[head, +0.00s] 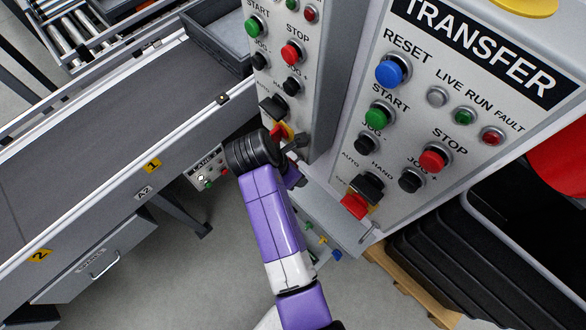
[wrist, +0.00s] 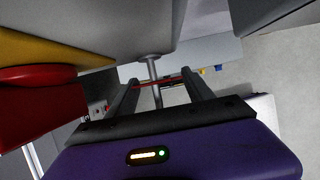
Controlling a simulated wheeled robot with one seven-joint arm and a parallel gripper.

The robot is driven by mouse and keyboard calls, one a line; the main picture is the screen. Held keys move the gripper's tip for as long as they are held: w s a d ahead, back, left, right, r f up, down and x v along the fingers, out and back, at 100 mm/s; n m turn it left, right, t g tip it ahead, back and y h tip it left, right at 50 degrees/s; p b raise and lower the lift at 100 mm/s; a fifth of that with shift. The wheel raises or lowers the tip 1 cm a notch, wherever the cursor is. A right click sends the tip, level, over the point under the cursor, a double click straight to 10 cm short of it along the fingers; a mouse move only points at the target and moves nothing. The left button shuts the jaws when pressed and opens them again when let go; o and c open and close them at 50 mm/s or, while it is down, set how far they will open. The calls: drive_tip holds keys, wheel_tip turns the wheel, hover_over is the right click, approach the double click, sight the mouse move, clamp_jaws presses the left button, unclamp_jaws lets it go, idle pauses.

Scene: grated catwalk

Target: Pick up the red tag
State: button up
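My gripper (head: 299,162) is beside the lower part of the left control panel in the head view, with its dark fingers reaching past the panel's edge. In the wrist view the two fingers (wrist: 165,90) stand apart, open. A thin red strip, perhaps the red tag edge-on (wrist: 172,84), shows between them, crossing near a grey peg (wrist: 153,70). I cannot tell whether the fingers touch it. The tag cannot be made out in the head view, where the gripper may hide it.
The TRANSFER panel (head: 459,106) stands right, with a red switch handle (head: 355,206) low on it. Another red switch part (wrist: 38,110) is close left in the wrist view. A conveyor (head: 85,130) runs left; black crates (head: 440,265) are stacked lower right.

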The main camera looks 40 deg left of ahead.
drive_tip(key=c, duration=0.8)
drive_tip(key=shift+r+p, duration=0.35)
drive_tip(key=shift+p, duration=0.45)
